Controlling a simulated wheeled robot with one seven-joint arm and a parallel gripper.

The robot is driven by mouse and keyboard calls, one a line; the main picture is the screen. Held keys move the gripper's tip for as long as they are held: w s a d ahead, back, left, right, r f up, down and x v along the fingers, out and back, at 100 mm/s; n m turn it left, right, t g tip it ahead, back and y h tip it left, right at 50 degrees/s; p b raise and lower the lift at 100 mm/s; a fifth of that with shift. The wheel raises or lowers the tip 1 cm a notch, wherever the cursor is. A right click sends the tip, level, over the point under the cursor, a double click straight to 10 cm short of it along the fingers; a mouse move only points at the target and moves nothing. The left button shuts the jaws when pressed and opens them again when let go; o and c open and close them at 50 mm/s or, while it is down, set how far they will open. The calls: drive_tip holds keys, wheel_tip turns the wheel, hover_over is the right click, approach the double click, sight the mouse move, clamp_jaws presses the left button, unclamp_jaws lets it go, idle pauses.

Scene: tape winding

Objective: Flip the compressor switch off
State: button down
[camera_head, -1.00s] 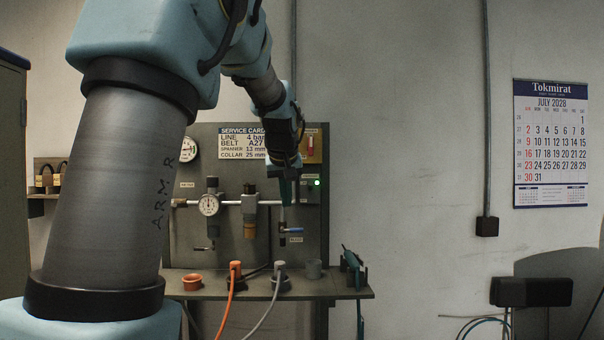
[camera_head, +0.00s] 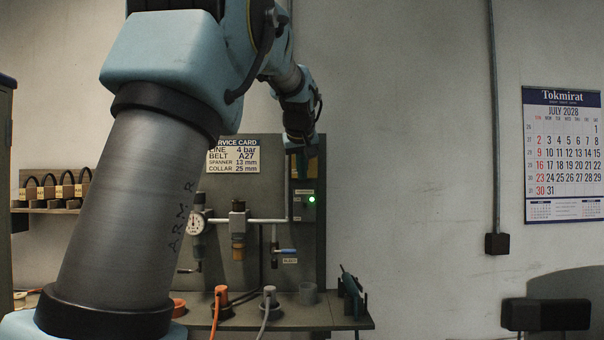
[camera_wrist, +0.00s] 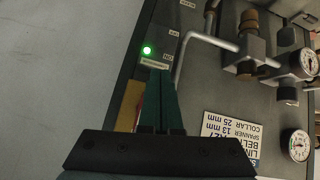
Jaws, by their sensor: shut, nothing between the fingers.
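The compressor switch (camera_wrist: 139,112) is mostly hidden behind my fingers; a strip of its red lever and part of its yellow plate (camera_wrist: 128,107) show beside them in the wrist view. In the head view my gripper (camera_head: 300,172) hangs in front of the switch area, above a lit green lamp (camera_head: 311,199). The lamp also shows in the wrist view (camera_wrist: 147,50). My gripper's dark green fingers (camera_wrist: 161,82) are shut and empty. I cannot tell whether they touch the lever, or its position.
The service card (camera_head: 233,155), a pressure gauge (camera_head: 194,223) and white piping sit left of the switch on the panel (camera_head: 270,210). A shelf (camera_head: 325,317) with hose plugs and cups juts out below. Bare wall lies to the right, with a conduit (camera_head: 494,130) and calendar (camera_head: 562,155).

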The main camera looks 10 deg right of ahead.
sight(303, 190)
drive_tip(key=p+x, duration=0.2)
drive_tip(key=x, duration=0.5)
drive_tip(key=shift+w+f, duration=0.3)
drive_tip(key=shift+s+f+b, duration=0.1)
drive_tip(key=shift+b, duration=0.2)
drive_tip(key=shift+f+b, duration=0.15)
drive_tip(key=shift+b, duration=0.25)
drive_tip(key=shift+s+t+b, duration=0.1)
drive_tip(key=shift+t+b, duration=0.2)
